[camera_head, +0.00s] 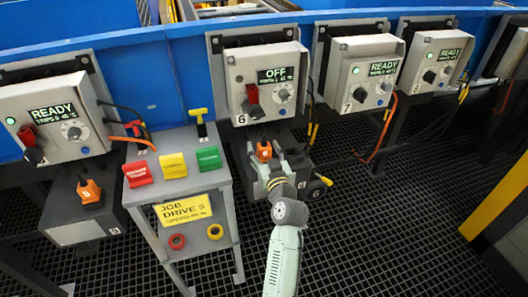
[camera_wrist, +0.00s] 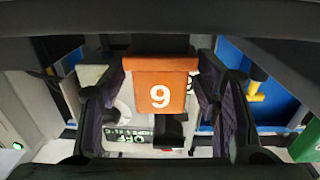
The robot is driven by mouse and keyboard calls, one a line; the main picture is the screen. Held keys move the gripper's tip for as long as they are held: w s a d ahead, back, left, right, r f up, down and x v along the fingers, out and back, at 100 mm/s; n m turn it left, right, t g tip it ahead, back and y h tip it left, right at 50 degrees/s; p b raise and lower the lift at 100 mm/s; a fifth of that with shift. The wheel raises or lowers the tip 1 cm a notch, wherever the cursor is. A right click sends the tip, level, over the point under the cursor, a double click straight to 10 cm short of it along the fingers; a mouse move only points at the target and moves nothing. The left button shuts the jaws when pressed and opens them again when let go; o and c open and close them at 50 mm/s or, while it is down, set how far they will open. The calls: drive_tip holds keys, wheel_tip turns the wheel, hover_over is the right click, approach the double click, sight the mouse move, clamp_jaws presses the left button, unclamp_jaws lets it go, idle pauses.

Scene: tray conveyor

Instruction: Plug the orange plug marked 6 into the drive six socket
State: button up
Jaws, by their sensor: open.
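The orange plug (camera_head: 264,150) stands at the dark holder below the drive six box (camera_head: 233,82). It also shows in the wrist view (camera_wrist: 160,92), where its mark is upside down and looks like a 9. My gripper (camera_head: 270,168) is open at the plug, with one finger on each side of it in the wrist view (camera_wrist: 158,105). I cannot tell whether the fingers touch it. The drive six box has a display reading OFF, a red switch handle (camera_head: 252,93) and a dark fitting (camera_head: 256,111) below the handle. The socket opening is not clear.
A grey stand (camera_head: 170,140) at left carries red, yellow and green blocks and a yellow "JOB DRIVE 5" label. Neighbouring drive boxes (camera_head: 362,75) read READY. Another orange plug (camera_head: 90,190) sits at left. Cables hang along the blue conveyor wall (camera_head: 188,75).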

drive_tip(key=shift+c, duration=0.2)
drive_tip(key=c, duration=1.3)
drive_tip(key=shift+r, duration=0.1)
